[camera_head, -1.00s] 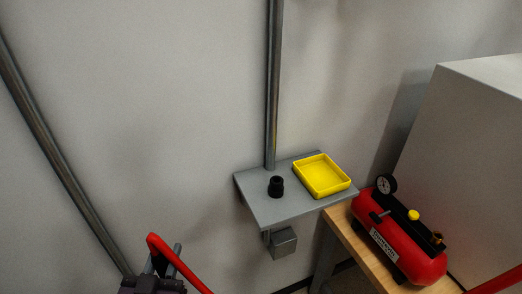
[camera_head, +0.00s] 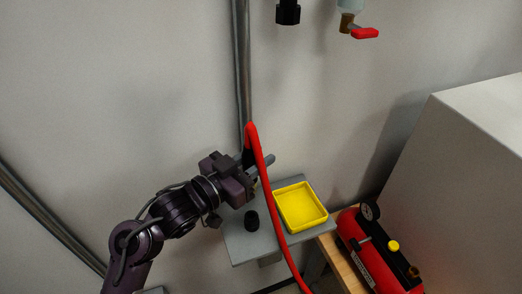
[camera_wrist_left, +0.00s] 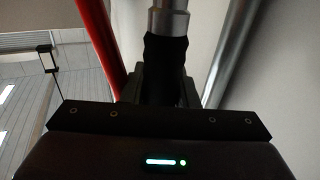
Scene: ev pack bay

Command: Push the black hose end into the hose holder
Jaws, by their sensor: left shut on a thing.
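The red hose (camera_head: 268,185) bends over at its top and hangs down in front of the shelf; it also shows in the left wrist view (camera_wrist_left: 101,45). My left gripper (camera_head: 250,174) is shut on its black hose end (camera_head: 248,157), above the shelf. In the left wrist view the black hose end (camera_wrist_left: 165,75) carries a silver metal tip (camera_wrist_left: 168,20). A small black cup-like piece (camera_head: 251,221) stands on the shelf, apart from the gripper. I cannot tell for certain whether it is the hose holder. My right gripper is not in view.
The grey shelf (camera_head: 245,250) carries a yellow tray (camera_head: 301,207). A metal pipe (camera_head: 241,70) rises behind. A black fitting (camera_head: 288,12) and a red-handled valve (camera_head: 364,33) hang above. A red compressor (camera_head: 375,255) and a large grey cabinet (camera_head: 470,150) stand right.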

